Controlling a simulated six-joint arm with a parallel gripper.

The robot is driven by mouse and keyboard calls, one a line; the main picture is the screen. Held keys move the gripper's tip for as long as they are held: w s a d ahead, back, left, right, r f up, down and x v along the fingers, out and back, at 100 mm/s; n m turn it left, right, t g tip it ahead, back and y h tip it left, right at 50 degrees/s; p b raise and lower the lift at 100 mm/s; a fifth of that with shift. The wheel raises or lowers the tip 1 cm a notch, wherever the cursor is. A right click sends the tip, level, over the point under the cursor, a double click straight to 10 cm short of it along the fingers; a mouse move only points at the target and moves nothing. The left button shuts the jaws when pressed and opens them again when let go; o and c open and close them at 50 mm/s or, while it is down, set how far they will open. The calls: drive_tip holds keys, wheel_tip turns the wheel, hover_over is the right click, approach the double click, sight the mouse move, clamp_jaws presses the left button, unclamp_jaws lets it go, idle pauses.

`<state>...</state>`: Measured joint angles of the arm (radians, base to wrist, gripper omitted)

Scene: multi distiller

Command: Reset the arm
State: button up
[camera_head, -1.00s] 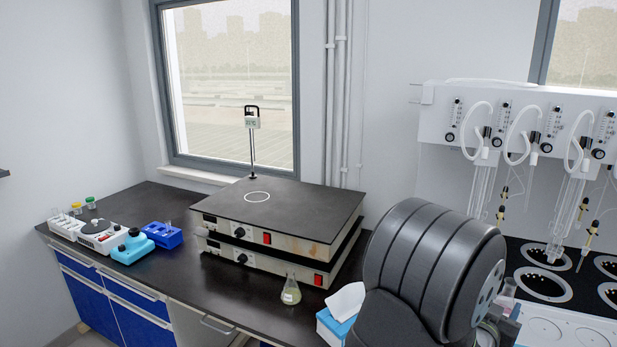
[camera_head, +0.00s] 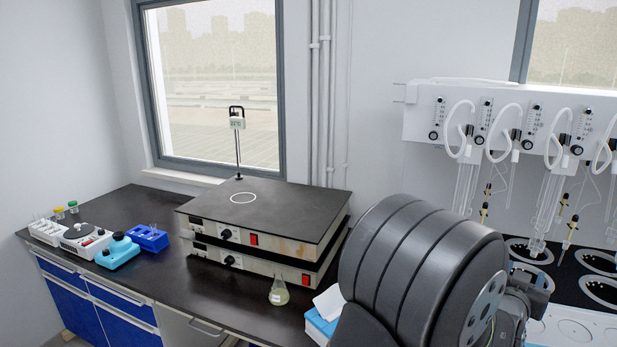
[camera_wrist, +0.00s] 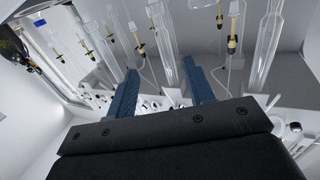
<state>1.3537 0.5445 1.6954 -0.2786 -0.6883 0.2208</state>
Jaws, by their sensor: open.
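My gripper (camera_wrist: 160,88) shows in the wrist view with its two blue fingers apart and nothing between them. Beyond the fingers hang the glass tubes of the distiller, tilted in this view. In the head view my own arm hides the gripper. The multi distiller (camera_head: 500,115) stands at the right, a white panel with knobs, white hoses and glass tubes above a black top with round openings.
Two stacked hot plates (camera_head: 270,205) stand mid-bench, with a flask (camera_head: 279,292) in front and a tissue box (camera_head: 320,325) near my arm. A blue rack (camera_head: 148,238) and small devices (camera_head: 85,240) sit at the left. The front left bench is bare.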

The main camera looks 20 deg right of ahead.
drive_tip(key=s+r, duration=0.3)
drive_tip(key=s, duration=0.2)
drive_tip(key=w+a+f+n+t+y, duration=0.2)
drive_tip(key=w+a+f, duration=0.1)
drive_tip(key=w+a, duration=0.6)
drive_tip(key=w+a+f+n+t+y, duration=0.2)
drive_tip(key=w+a, duration=0.8)
drive_tip(key=w, duration=0.6)
drive_tip(key=w+a+f+n+t+y, duration=0.1)
drive_tip(key=w+a+f+n+t, duration=0.1)
drive_tip(key=w+a, duration=0.7)
drive_tip(key=w+f+t, duration=0.1)
drive_tip(key=w+f, duration=0.1)
drive_tip(key=w, duration=0.2)
drive_tip(key=shift+a+f+t+y, duration=0.3)
drive_tip(key=shift+a+y, duration=0.1)
